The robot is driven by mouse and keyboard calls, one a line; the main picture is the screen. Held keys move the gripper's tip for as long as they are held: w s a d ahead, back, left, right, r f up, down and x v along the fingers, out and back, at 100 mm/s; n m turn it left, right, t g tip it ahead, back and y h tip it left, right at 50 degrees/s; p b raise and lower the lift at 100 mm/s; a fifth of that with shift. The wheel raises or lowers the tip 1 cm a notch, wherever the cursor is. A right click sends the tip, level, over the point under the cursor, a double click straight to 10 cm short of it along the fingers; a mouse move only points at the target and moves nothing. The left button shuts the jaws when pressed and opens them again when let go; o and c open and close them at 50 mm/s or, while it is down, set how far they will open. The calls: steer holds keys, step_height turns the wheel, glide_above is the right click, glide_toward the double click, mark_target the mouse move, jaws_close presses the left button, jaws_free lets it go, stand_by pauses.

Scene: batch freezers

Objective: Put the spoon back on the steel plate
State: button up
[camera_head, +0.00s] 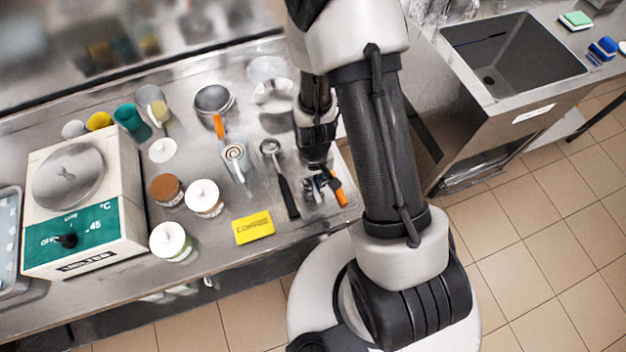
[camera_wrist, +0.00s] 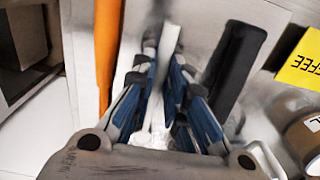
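My gripper (camera_head: 318,184) points down, low over the front right of the steel counter. In the wrist view its blue-padded fingers (camera_wrist: 164,75) stand close on either side of a thin pale metal piece, which looks like the spoon (camera_wrist: 170,38). Whether the fingers press on it cannot be told. The spoon's lower part is partly hidden between the fingers. A grey metal surface, apparently the steel plate (camera_wrist: 202,22), lies beneath. An orange handle (camera_wrist: 107,45) lies left of the fingers and a black handle (camera_wrist: 237,62) right. In the head view my arm and gripper hide much of this spot.
Jars (camera_head: 204,199) and a white-green machine (camera_head: 90,225) are further left. A sink (camera_head: 510,60) is at the right.

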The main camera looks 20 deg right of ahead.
steer(key=o, duration=0.4)
steer(key=shift+r, duration=0.15)
step_height(320, 180, up, 22)
steer(key=t+p, duration=0.1)
steer(key=p, duration=0.3)
steer(key=s+r+t, duration=0.1)
steer(key=s+r, duration=0.3)
steer(key=r, duration=0.1)
steer(key=s+r+t, duration=0.1)
steer(key=s+r, duration=0.2)
steer(key=r, duration=0.3)
steer(key=s+r+t, duration=0.1)
steer(key=s+r, duration=0.3)
steer(key=r, duration=0.2)
steer(key=shift+s+t, duration=0.3)
steer(key=shift+s, duration=0.05)
